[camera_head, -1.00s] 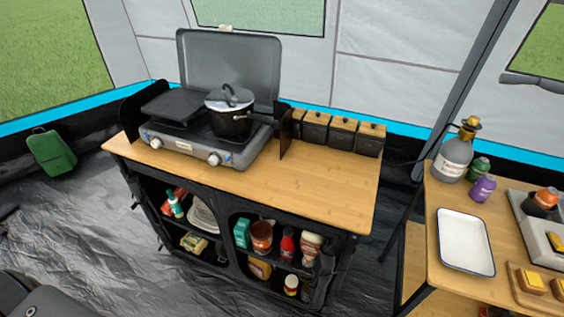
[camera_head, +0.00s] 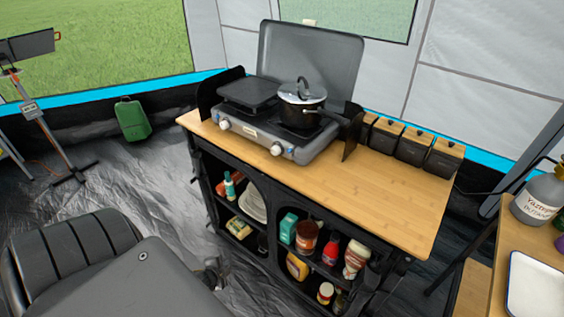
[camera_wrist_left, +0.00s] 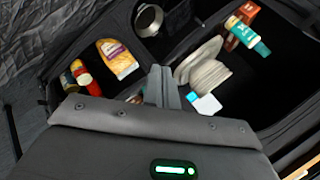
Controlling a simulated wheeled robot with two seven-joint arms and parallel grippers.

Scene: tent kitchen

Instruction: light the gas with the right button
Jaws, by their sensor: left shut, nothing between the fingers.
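The grey gas stove (camera_head: 272,118) stands with its lid up on the wooden counter. Its right button (camera_head: 277,150), a white knob, is on the front face, and the left button (camera_head: 224,125) is farther left. A dark pot with a lid (camera_head: 302,97) sits on the right burner. My left gripper (camera_head: 213,272) is low in front of the cabinet, well below the buttons and apart from them, partly hidden by my arm. In the left wrist view its fingers (camera_wrist_left: 161,84) are together and empty, before the shelves. My right gripper is in neither view.
The open cabinet shelves hold plates (camera_wrist_left: 208,76), a yellow package (camera_wrist_left: 117,60) and several bottles. The counter (camera_head: 370,195) is bare right of the stove. A side table (camera_head: 497,265) stands at right.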

